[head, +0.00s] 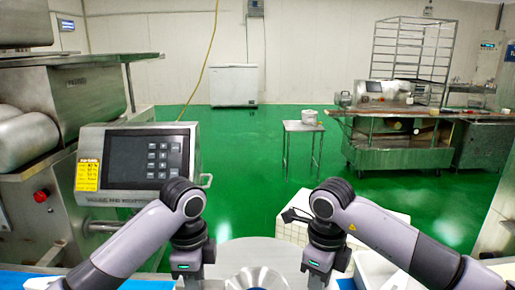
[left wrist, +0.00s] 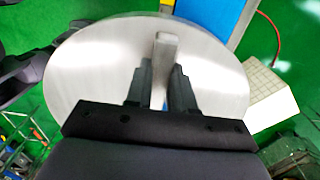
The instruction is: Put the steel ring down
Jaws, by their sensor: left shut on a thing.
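The steel ring (head: 257,279) shows at the bottom middle of the head view as a shiny sloped rim, cut by the picture edge. It is over or on a round steel table (head: 230,252). My left gripper (head: 187,274) is at the left of the ring. In the left wrist view, its fingers (left wrist: 161,85) are shut on a narrow grey metal piece (left wrist: 165,50), which looks like part of the ring. I cannot tell whether the ring touches the round table (left wrist: 85,70). My right gripper (head: 319,280) is at the right of the ring, its fingertips hidden.
A white crate (head: 292,234) stands on the green floor beyond the table. A control panel (head: 137,165) of the machine stands at the left. A blue surface (left wrist: 222,15) borders the round table. A small steel table (head: 303,127) stands farther back, with free floor around it.

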